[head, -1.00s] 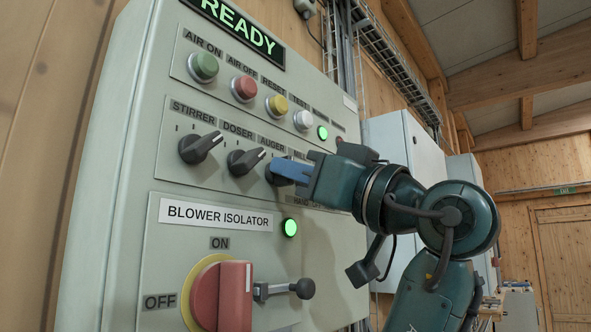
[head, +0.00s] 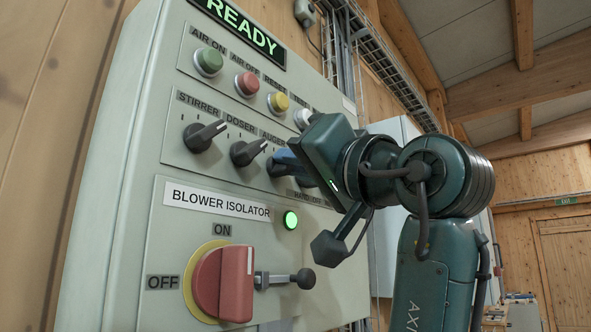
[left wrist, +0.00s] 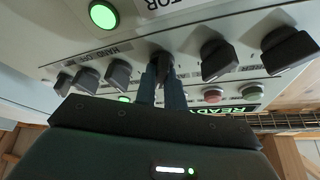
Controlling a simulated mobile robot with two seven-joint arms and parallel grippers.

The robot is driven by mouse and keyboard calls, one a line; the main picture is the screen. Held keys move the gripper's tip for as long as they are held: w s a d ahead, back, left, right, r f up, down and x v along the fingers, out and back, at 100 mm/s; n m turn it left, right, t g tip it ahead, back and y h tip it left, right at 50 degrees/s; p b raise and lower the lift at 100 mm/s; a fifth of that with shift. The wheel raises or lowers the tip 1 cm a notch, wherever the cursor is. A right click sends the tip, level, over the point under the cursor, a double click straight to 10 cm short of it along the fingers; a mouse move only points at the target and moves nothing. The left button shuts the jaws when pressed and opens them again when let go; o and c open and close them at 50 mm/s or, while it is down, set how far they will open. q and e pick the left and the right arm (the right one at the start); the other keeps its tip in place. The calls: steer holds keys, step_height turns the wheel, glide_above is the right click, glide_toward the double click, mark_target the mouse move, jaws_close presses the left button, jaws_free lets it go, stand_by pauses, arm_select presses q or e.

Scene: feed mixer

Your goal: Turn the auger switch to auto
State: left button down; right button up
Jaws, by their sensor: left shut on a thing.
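The auger switch (head: 273,168) is a black rotary knob under the AUGER label, third in the row on the grey panel (head: 165,215). My left gripper (head: 285,161) is shut on it, with blue fingers on the knob. The gripper body hides much of the knob and the labels to its right. In the left wrist view the two fingers (left wrist: 161,88) close around the dark auger knob (left wrist: 161,60). The exact pointing of the knob is hard to tell. My right gripper is not in view.
The stirrer switch (head: 204,135) and doser switch (head: 247,151) sit left of the auger. Above is a row of push buttons with a red one (head: 247,84). Below are a green lamp (head: 290,219) and the red blower isolator handle (head: 222,282). A READY display (head: 238,27) is lit.

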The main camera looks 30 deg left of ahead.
arm_select(q)
steer(key=shift+m+t+h, duration=0.5)
steer(key=shift+m+t, duration=0.1)
steer(key=shift+m, duration=1.1)
steer(key=c, duration=1.5)
jaws_free()
steer(key=b+v, duration=0.3)
steer(key=v, duration=1)
steer(key=shift+d+r, duration=0.1)
